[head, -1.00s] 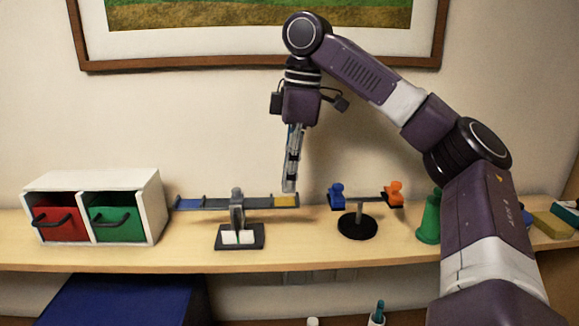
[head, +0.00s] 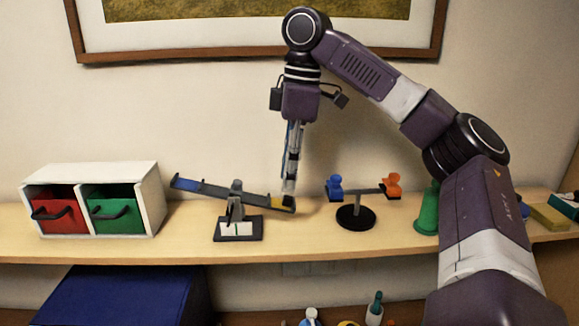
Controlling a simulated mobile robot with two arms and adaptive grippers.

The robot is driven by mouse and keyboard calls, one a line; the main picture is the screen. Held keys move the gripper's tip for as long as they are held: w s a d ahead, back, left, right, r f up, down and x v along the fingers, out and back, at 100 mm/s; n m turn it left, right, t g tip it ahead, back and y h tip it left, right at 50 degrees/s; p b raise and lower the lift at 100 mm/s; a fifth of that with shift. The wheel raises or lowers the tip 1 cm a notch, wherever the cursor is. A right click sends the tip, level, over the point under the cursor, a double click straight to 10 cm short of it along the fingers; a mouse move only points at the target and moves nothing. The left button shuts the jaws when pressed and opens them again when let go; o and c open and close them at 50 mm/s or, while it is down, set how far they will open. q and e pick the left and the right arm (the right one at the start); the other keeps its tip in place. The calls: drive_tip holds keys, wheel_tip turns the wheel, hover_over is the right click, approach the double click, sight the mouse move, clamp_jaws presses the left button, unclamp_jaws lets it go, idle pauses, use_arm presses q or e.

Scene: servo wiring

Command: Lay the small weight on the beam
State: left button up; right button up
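The balance beam (head: 215,190) is a dark bar on a stand with a dark base (head: 238,231). It is tilted, with its blue left end (head: 185,184) up and its yellow right end (head: 279,201) down. My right gripper (head: 289,190) points straight down at the yellow end, its fingertips at or just above the beam. A small greyish bit shows at the fingertips; I cannot tell whether it is the small weight or part of the fingers. Whether the fingers are open or shut is too small to tell. My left gripper is not in view.
A white cabinet (head: 150,198) with a red drawer (head: 57,215) and a green drawer (head: 113,212) stands left. A small balance with blue and orange figures (head: 356,212) is close right of the beam. A green bell-shaped object (head: 427,213) stands beyond it. A framed picture (head: 200,48) hangs above.

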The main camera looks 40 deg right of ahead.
wheel_tip(320, 180, up, 12)
drive_tip(key=s+d, duration=0.1)
idle(0.8)
